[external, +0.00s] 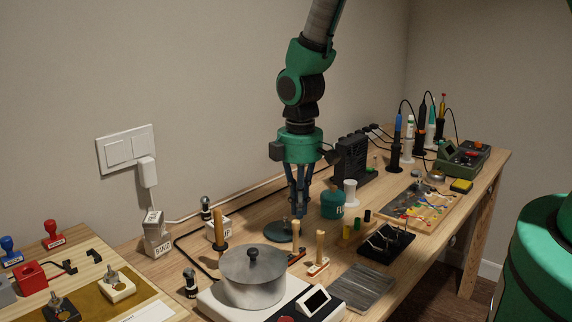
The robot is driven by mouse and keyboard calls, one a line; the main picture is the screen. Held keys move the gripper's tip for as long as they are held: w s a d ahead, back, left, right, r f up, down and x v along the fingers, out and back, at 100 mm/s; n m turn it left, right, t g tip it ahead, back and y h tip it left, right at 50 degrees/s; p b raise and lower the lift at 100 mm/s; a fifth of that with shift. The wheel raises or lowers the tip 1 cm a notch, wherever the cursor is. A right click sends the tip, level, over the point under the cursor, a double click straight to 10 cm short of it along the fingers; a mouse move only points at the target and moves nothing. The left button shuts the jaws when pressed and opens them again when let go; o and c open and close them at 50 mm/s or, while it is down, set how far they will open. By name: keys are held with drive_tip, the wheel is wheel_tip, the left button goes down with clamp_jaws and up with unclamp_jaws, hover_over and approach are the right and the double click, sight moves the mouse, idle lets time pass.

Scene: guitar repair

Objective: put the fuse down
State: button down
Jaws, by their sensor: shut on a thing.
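My gripper (298,212) points straight down over the middle of the workbench (262,208), with its fingers closed together. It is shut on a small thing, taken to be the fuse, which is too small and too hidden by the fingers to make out. The fingertips are just above the bench, close to a dark round disc (276,233) and left of a green jar (333,207). I cannot tell whether the held thing touches anything.
Wooden-handled tools (320,248) stand in front of the gripper. A metal pot (252,277) sits front left. A white spool (351,192) and black rack (353,158) stand to the right. A black tray (386,247) and grey sheet (362,288) lie front right.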

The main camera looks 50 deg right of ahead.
drive_tip(key=shift+n, duration=0.3)
drive_tip(key=s, duration=0.3)
drive_tip(key=s+b, duration=0.1)
drive_tip(key=s, duration=0.6)
drive_tip(key=shift+d+b, duration=0.35)
drive_tip(key=b, duration=0.2)
approach(282, 231)
drive_tip(key=d+f, duration=0.1)
drive_tip(key=w+d+f, duration=0.1)
drive_tip(key=d+f, duration=0.1)
drive_tip(key=shift+w+d, duration=0.2)
drive_tip(key=shift+d, duration=0.1)
drive_tip(key=shift+f, duration=0.1)
drive_tip(key=shift+f, duration=1.65)
drive_tip(key=shift+f, duration=0.2)
drive_tip(key=c, duration=2.2)
unclamp_jaws()
drive_tip(key=shift+r, duration=0.15)
